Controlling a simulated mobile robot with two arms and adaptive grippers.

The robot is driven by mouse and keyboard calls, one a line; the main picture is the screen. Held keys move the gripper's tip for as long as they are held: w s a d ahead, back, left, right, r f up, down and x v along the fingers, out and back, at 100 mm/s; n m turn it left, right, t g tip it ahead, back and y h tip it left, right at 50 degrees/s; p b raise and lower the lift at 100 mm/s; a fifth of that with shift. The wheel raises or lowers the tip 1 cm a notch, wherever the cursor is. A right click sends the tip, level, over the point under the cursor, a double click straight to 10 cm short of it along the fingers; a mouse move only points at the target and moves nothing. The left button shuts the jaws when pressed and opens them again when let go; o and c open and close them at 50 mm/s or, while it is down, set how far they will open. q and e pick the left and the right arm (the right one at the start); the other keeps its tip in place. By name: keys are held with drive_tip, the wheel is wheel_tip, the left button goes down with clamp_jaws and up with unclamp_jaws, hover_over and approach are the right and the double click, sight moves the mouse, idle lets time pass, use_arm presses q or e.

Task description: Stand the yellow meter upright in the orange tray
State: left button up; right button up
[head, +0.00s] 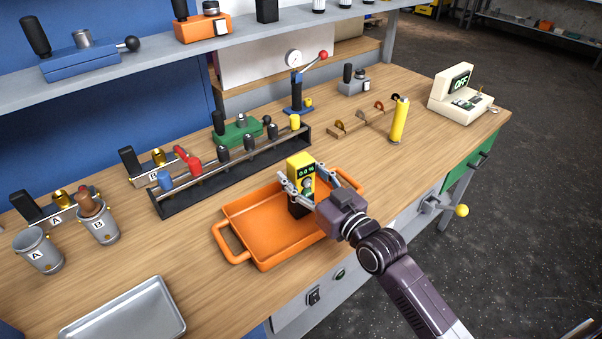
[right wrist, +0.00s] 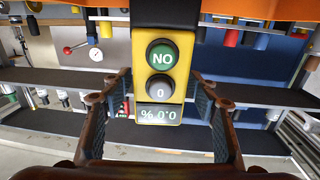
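The yellow meter (head: 300,170), with a black lower part, stands about upright within the outline of the orange tray (head: 255,248). In the right wrist view the meter (right wrist: 158,90) appears upside down, showing its buttons and display. My right gripper (head: 300,172) has a finger on each side of the meter; in the right wrist view the fingertips (right wrist: 161,76) lie against its side edges or very close. The head view does not show clearly whether the meter's base touches the tray floor. My left gripper is not in view.
A black rack (head: 235,170) with several tools stands behind the tray. A yellow cylinder (head: 398,121) and a scale-like device (head: 460,100) stand right. Bare wood lies left of the orange tray.

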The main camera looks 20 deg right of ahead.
drive_tip(key=shift+r, duration=0.3)
drive_tip(key=b+v, duration=0.1)
drive_tip(key=v, duration=1.1)
